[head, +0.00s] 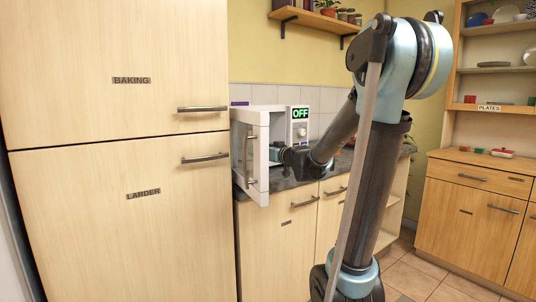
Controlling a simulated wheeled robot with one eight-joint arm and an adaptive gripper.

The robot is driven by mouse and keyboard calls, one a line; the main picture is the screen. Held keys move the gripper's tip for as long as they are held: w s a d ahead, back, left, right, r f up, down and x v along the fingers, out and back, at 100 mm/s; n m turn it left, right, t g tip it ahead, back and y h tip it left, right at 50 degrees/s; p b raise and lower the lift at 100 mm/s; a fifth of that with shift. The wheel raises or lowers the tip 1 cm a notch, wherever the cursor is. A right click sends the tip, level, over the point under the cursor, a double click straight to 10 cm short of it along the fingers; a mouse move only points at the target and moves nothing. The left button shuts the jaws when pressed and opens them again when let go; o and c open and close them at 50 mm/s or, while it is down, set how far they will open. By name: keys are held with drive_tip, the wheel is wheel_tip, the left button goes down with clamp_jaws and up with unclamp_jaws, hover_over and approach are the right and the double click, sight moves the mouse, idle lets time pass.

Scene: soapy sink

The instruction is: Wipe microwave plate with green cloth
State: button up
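The white microwave (301,135) stands on the counter with "OFF" on its display. Its door (263,165) is swung open toward me. My arm reaches in from the right, and my gripper (274,154) is at the microwave's opening, behind the edge of the open door. The fingertips are largely hidden there, so I cannot tell whether they are open or shut or hold anything. I cannot make out the microwave plate or the green cloth.
A tall cupboard labelled "BAKING" and "LARDER" (120,140) stands close on the left. The dark counter (285,186) runs under the microwave. A shelf (315,24) hangs above. A "PLATES" cabinet (478,190) stands at right, with open tiled floor (420,275) before it.

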drive_tip(key=x, duration=1.5)
drive_tip(key=shift+w+f, duration=0.1)
drive_tip(key=shift+f, duration=0.25)
drive_tip(key=shift+w+a+f, duration=0.1)
drive_tip(key=shift+w+a, duration=0.1)
drive_tip(key=shift+w, duration=0.05)
drive_tip(key=shift+s+f, duration=0.1)
drive_tip(key=shift+f, duration=0.45)
drive_tip(key=shift+f, duration=0.1)
drive_tip(key=o, duration=0.7)
drive_tip(key=shift+r, duration=0.3)
idle(0.3)
drive_tip(key=c, duration=0.9)
